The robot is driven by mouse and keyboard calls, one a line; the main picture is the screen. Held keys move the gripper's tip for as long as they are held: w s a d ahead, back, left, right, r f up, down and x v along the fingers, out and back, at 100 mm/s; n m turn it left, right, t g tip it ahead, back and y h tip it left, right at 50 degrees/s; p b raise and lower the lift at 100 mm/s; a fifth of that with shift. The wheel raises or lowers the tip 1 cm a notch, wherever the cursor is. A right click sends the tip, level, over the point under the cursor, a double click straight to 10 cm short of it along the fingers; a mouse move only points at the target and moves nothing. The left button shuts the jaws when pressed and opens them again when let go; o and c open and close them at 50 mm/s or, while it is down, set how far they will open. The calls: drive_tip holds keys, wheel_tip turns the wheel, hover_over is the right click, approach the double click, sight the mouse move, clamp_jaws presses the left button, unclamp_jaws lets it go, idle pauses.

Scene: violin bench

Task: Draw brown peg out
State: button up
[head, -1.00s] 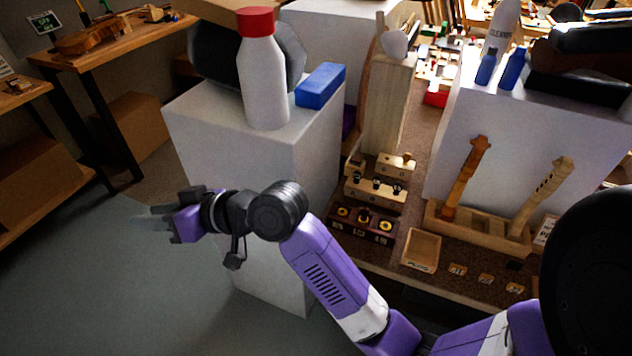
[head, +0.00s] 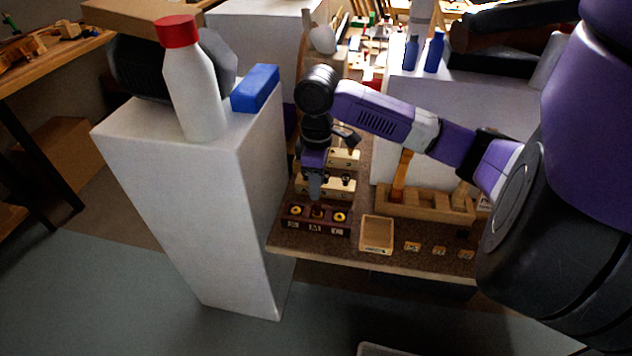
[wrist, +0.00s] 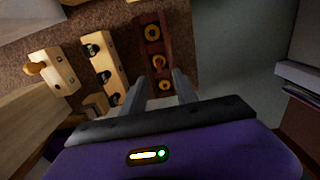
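A dark brown block (head: 314,227) with a row of yellow-ringed holes sits near the front left of the bench; it also shows in the wrist view (wrist: 152,22). A brown peg (wrist: 159,63) stands in the middle of the row, with a yellow ring on either side. In the head view the brown peg (head: 318,211) is small, just below my fingers. My gripper (head: 314,194) points down over the block. In the wrist view my gripper (wrist: 158,88) is open and empty, its fingers apart near the peg and not closed on it.
A light block with dark pegs (wrist: 103,67) and a light block with a wooden peg (wrist: 54,70) stand beside the dark block. A shallow wooden tray (head: 377,236) lies to its right. A white pedestal (head: 190,190) with a bottle (head: 195,95) stands close on the left.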

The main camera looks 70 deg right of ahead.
sight(317, 203)
drive_tip(key=shift+s+d+f, duration=0.1)
drive_tip(key=shift+s+f, duration=0.05)
drive_tip(key=shift+f, duration=3.7)
drive_tip(key=shift+c, duration=0.3)
clamp_jaws()
